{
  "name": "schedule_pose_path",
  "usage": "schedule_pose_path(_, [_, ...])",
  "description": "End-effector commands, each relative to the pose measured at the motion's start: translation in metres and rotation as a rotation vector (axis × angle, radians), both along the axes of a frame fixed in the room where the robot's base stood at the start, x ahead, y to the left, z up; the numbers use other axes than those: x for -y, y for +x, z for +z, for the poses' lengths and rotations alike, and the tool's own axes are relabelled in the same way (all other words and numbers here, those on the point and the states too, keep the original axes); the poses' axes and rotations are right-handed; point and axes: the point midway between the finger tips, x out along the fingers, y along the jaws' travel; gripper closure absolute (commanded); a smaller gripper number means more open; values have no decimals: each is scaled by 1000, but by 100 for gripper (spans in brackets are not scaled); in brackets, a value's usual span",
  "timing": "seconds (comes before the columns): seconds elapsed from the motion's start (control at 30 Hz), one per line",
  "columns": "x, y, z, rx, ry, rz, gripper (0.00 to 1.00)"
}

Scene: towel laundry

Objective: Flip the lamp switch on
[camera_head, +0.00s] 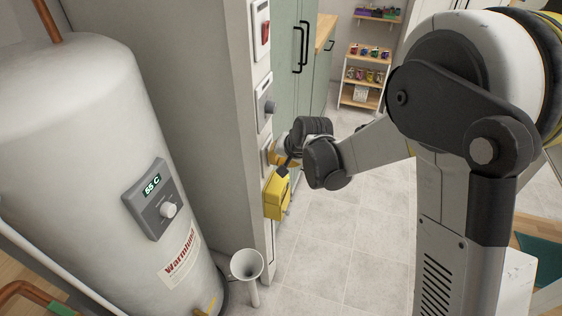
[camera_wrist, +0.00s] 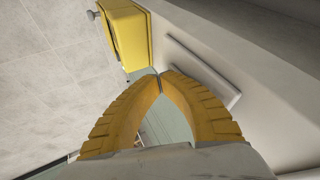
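My gripper (camera_wrist: 160,79) shows in the wrist view with its two yellow fingers touching at the tips and nothing between them. A pale, slightly raised plate (camera_wrist: 206,72) on the wall lies just right of the fingertips; I cannot tell whether they touch it. In the head view my gripper (camera_head: 280,157) is at the narrow wall face, beside a pale wall plate (camera_head: 265,152) that it partly hides. This plate may be the lamp switch; no label or lever position is readable. A red switch (camera_head: 265,32) sits higher on the same wall.
A yellow box (camera_head: 275,197) is fixed just below my gripper; it also shows in the wrist view (camera_wrist: 133,42). A grey dial unit (camera_head: 266,104) is above. A white water heater (camera_head: 85,150) stands left, and a white funnel-like pipe (camera_head: 247,265) below. The tiled floor is clear.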

Motion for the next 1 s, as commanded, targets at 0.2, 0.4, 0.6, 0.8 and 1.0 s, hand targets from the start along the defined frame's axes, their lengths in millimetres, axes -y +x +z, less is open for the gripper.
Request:
schedule_pose_path(0.2, [-4, 1, -5, 0, 1, 2, 100])
schedule_pose_path(0.4, [-5, 1, -5, 0, 1, 2, 100])
schedule_pose_path(0.6, [-7, 2, -5, 1, 3, 3, 100])
schedule_pose_path(0.8, [-8, 3, 1, 2, 5, 3, 100])
schedule_pose_path(1.0, [-9, 4, 12, 5, 7, 3, 100])
